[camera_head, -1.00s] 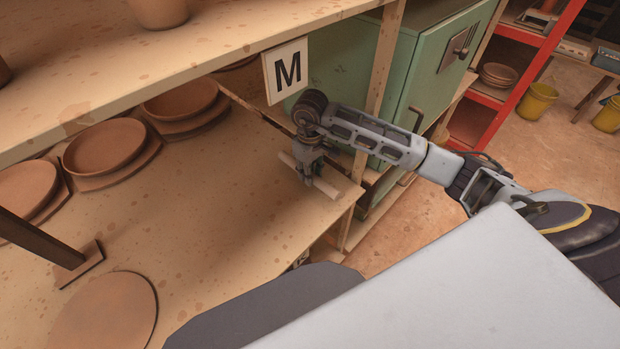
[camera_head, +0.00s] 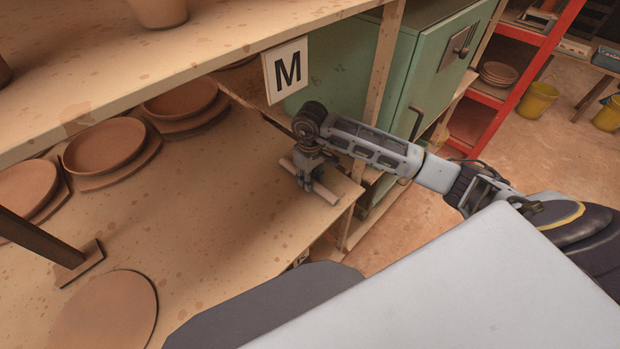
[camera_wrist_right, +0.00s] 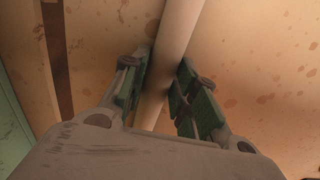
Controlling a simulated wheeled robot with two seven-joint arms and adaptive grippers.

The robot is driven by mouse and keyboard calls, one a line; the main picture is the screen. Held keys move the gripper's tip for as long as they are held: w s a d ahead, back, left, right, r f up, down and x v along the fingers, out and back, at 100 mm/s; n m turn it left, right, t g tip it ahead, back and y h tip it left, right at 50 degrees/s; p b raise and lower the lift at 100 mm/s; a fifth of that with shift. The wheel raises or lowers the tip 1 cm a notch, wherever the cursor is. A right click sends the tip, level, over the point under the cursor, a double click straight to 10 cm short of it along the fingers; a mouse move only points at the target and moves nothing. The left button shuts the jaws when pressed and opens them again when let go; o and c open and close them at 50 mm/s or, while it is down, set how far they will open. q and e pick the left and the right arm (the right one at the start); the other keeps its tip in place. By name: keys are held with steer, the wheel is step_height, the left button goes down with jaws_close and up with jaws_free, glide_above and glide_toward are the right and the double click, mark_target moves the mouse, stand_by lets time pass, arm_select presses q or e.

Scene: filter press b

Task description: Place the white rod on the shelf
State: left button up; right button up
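The white rod (camera_head: 327,194) is a pale, slim cylinder over the wooden shelf board (camera_head: 230,200), near the board's right end. It lies about level; I cannot tell whether it touches the board. My right gripper (camera_head: 306,183) points down with its fingers on both sides of the rod's middle, shut on it. In the right wrist view the rod (camera_wrist_right: 178,30) runs between the two finger pads (camera_wrist_right: 165,78), with no clear gap. The gripper hides the middle of the rod. My left gripper is not in view.
Clay plates (camera_head: 105,145) line the back of the board. A round clay disc (camera_head: 108,312) and a dark post (camera_head: 40,238) stand at left. An upper shelf (camera_head: 200,50) with an M sign (camera_head: 286,71) overhangs. A green cabinet (camera_head: 425,80) stands to the right. The board's middle is clear.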

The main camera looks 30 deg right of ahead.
steer(key=shift+o, duration=1.5)
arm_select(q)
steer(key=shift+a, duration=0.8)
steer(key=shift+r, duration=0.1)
arm_select(e)
steer(key=shift+r, duration=0.1)
